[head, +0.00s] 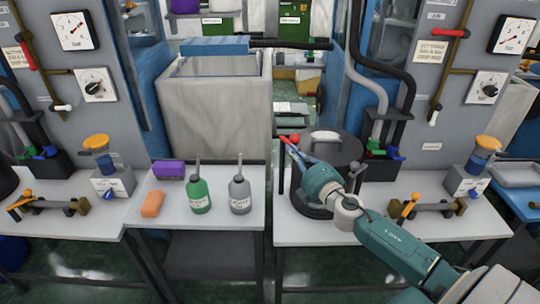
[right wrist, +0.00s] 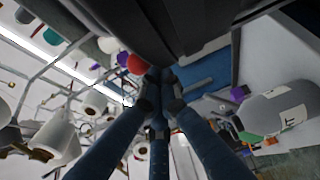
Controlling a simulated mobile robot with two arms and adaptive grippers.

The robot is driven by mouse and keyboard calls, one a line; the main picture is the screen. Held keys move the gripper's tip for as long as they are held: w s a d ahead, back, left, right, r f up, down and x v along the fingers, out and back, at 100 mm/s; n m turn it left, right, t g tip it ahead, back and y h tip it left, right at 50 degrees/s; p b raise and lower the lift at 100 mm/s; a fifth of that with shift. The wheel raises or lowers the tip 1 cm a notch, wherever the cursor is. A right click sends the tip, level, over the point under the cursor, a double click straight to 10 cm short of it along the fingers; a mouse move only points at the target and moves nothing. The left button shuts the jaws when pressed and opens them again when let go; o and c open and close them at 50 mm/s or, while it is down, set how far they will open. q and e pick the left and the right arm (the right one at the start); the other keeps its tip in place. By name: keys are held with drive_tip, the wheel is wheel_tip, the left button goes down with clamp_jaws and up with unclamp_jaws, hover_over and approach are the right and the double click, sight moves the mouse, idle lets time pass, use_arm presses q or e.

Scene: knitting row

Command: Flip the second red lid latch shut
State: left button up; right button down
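A dark round pot (head: 307,192) with a dark lid (head: 335,147) stands on the right-hand bench. A red ball knob (head: 295,138) shows at the lid's left edge, with a thin red piece beside it. My right gripper (head: 290,146) reaches in from the lower right, its fingertips close to the knob. In the right wrist view, the fingers of my right gripper (right wrist: 160,88) converge to nearly touching tips with nothing visible between them. The red knob (right wrist: 137,63) is just past them, beside the dark pot. Contact with it cannot be told. The left gripper is not in view.
Hoses (head: 385,105) hang behind the pot. A clamp bar (head: 435,208) lies on the bench to the right.

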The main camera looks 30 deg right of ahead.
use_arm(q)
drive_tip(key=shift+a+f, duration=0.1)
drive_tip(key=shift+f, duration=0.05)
use_arm(e)
drive_tip(key=shift+s+d, duration=0.1)
drive_tip(key=shift+d, duration=0.4)
drive_tip(key=shift+f, duration=0.1)
